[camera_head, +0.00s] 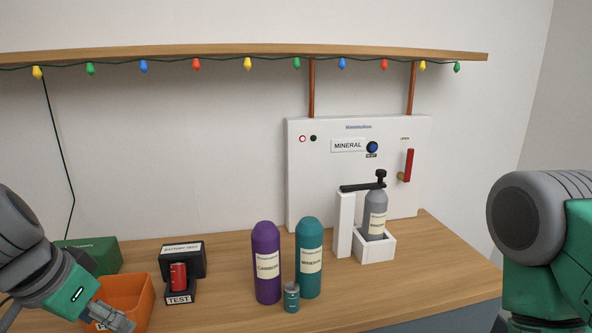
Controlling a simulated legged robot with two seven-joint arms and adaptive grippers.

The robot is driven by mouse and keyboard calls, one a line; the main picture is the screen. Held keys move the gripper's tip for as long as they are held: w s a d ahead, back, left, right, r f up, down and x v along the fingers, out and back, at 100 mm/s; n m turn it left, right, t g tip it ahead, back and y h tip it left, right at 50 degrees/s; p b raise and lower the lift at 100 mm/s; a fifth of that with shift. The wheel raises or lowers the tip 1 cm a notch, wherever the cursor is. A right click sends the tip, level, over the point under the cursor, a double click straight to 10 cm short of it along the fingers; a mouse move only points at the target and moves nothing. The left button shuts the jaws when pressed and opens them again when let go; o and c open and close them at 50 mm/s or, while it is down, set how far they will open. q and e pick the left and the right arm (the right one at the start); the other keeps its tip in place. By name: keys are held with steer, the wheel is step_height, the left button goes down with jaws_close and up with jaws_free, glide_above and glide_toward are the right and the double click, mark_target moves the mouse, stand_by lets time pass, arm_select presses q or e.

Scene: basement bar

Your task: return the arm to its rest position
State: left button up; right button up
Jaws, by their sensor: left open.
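My left arm comes in from the lower left. Its gripper (112,318) is over the front of an orange bin (136,290) on the wooden counter, near the picture's bottom edge. The gripper is open and nothing shows between its fingers. It hides part of the bin and its label. My right arm (545,235) stands at the right edge, grey and green, apart from the counter. Its gripper is out of the picture.
A grey bottle (376,205) sits in the white dispenser (300,190).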

arm_select(q)
steer(key=s+a+f+n+g+y+b, duration=0.1)
steer(key=s+a+f, duration=0.15)
steer(key=f, duration=0.85)
steer(key=s+a+f+g+y+b, duration=0.15)
steer(key=s+f, duration=0.25)
steer(key=f, duration=0.6)
steer(key=s+d+f+n+g+h, duration=0.1)
steer(key=s+d+f, duration=0.3)
steer(key=s+f, duration=0.7)
steer(key=shift+s+d+f, duration=0.15)
steer(key=shift+d+f, duration=0.15)
steer(key=shift+f, duration=0.35)
arm_select(e)
steer(key=f, duration=0.2)
steer(key=shift+w+f, duration=0.3)
steer(key=shift+f, duration=0.05)
arm_select(q)
steer(key=shift+c, duration=0.4)
